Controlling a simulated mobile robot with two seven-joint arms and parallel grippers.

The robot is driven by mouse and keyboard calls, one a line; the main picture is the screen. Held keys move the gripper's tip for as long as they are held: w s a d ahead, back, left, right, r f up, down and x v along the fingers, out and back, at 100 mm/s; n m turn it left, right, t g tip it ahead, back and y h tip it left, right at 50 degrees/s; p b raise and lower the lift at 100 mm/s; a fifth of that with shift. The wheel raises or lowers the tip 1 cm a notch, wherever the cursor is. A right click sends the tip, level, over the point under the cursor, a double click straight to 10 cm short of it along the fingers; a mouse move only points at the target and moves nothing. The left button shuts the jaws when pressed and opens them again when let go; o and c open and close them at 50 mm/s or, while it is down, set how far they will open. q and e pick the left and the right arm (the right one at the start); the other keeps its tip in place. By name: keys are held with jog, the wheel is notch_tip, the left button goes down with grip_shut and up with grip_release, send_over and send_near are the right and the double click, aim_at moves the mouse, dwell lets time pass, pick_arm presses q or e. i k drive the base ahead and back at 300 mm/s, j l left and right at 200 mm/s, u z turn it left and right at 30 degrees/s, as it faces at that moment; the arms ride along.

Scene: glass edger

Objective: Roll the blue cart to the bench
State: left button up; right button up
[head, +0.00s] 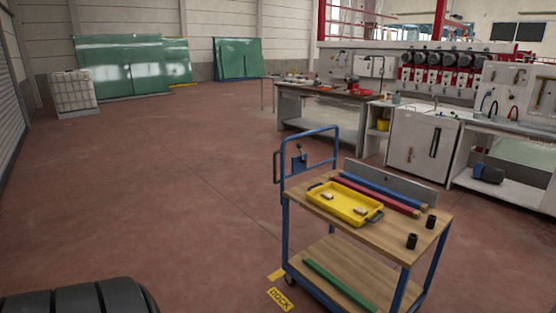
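The blue cart (404,287) stands at the lower right on the red-brown floor. It has a blue frame, two wooden shelves and a blue push handle (310,134) at its far left end. On its top shelf are a yellow tray (340,205) with small light pieces in it, red and blue bars, and two black cups. A green bar (337,287) lies on its lower shelf. A workbench (327,106) with tools on it stands beyond the cart, against the machine line. Neither of my grippers shows.
A yellow floor mark reading DOCK (280,299) lies beside the cart's near left wheel. A white caged tank (74,93) and green glass sheets (130,66) stand at the back left. A white cabinet (417,140) stands right of the workbench.

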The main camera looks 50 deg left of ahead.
aim_at(402, 239)
jog(key=i+j, duration=0.15)
jog(key=j, duration=0.3)
jog(key=i+j, duration=0.1)
jog(key=j, duration=0.3)
jog(key=i+j+z, duration=0.1)
jog(key=j, duration=0.35)
jog(key=i+j, duration=0.15)
jog(key=j, duration=0.25)
jog(key=i+j+z, duration=0.1)
jog(key=j, duration=0.35)
